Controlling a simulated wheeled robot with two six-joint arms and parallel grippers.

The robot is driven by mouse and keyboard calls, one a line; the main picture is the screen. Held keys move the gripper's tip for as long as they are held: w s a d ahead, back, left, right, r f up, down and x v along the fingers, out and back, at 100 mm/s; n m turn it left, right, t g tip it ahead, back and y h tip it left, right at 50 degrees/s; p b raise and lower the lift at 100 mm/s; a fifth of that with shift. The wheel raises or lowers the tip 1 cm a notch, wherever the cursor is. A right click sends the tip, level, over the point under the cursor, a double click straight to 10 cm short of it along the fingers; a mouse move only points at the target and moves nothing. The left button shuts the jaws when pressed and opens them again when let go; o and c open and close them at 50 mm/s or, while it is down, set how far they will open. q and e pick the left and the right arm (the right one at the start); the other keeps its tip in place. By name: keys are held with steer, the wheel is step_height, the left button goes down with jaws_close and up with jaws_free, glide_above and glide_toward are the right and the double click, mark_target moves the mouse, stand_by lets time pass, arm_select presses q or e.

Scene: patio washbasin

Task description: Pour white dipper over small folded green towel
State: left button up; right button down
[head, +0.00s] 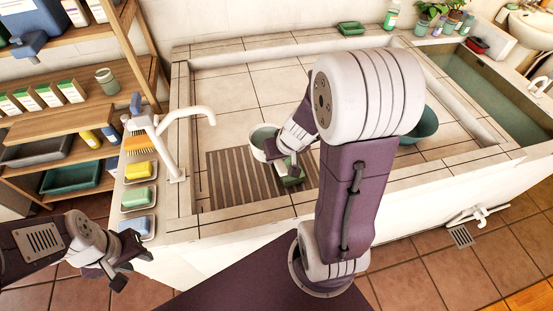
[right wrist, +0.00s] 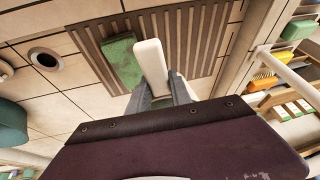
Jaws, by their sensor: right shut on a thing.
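The white dipper (head: 257,150) is in the tiled basin, its round cup showing left of my right gripper (head: 289,163) in the head view. In the right wrist view its pale handle (right wrist: 150,60) lies between the fingers of my right gripper (right wrist: 163,92), which is shut on it. The cup is hidden there. The small folded green towel (right wrist: 122,61) lies on the slatted mat beside the handle. In the head view the towel (head: 294,180) is partly covered by the gripper. My left gripper (head: 118,270) is open and empty outside the basin, at lower left.
The slatted mat (head: 225,185) lies on the basin floor. A white faucet (head: 190,112) rises from the left ledge, by dishes with a yellow sponge (head: 138,170). A teal bowl (head: 425,124) stands right of my arm. A drain hole (right wrist: 45,58) shows in the floor.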

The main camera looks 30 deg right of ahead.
steer(key=shift+d+f+y+b, duration=0.2)
steer(key=shift+f+y+b, duration=0.1)
steer(key=shift+f+b, duration=0.2)
steer(key=f+y+b, duration=0.1)
steer(key=b, duration=0.1)
steer(key=shift+a+b, duration=0.1)
steer(key=shift+b, duration=0.2)
steer(key=shift+d+m+y, duration=0.2)
steer(key=shift+m+y, duration=0.1)
steer(key=shift+y, duration=0.2)
steer(key=shift+s+d+r+t+y, duration=0.15)
steer(key=shift+r+t+y, duration=0.1)
steer(key=shift+t+y, duration=0.4)
steer(key=shift+d+r+m+y, duration=0.1)
steer(key=shift+r+m+y, duration=0.25)
steer(key=shift+y, duration=0.7)
steer(key=s+d+f+m+t+y+b, duration=0.1)
steer(key=d+f+m+t+y+b, duration=0.2)
steer(key=y+b, duration=0.5)
steer(key=shift+d+f+m+t+y, duration=0.2)
steer(key=shift+d+m+t+y, duration=0.35)
steer(key=shift+d+t+y, duration=0.7)
steer(key=shift+a, duration=0.1)
